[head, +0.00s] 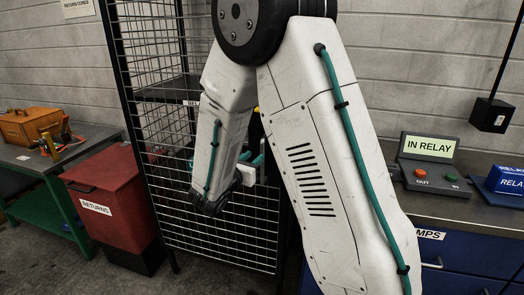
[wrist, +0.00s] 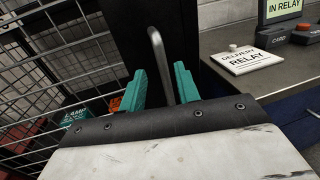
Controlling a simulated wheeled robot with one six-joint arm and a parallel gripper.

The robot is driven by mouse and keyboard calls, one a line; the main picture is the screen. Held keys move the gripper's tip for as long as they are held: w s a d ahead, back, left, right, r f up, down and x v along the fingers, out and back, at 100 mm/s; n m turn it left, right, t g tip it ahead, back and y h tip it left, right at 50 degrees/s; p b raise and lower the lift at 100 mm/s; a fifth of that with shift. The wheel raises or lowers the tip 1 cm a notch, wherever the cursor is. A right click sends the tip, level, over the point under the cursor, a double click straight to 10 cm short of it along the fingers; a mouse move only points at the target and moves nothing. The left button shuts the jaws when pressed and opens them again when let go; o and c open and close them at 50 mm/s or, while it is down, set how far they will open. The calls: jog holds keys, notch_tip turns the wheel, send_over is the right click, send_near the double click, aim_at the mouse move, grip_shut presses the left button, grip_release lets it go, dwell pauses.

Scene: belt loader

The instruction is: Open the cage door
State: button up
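The wire mesh cage (head: 160,122) with a black frame stands in the middle of the head view. Its mesh also fills the left of the wrist view (wrist: 60,65). A bent grey metal handle (wrist: 158,55) stands in front of a dark upright post in the wrist view. My gripper (wrist: 160,85) has its two teal fingers apart, one on each side of the handle. A gap shows between the left finger and the handle; contact with the right finger is unclear. In the head view, my arm hides most of the gripper (head: 256,163) and the handle. I cannot tell whether the door is ajar.
A red returns bin (head: 110,205) stands left of the cage, beside a bench (head: 30,160) with an orange toolbox. On the right, a counter (head: 440,205) holds the relay panel (head: 428,172). A teal box (wrist: 75,117) shows behind the mesh.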

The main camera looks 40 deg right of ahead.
aim_at(261, 151)
jog(key=x, duration=0.6)
jog(key=shift+d, duration=0.3)
grip_shut()
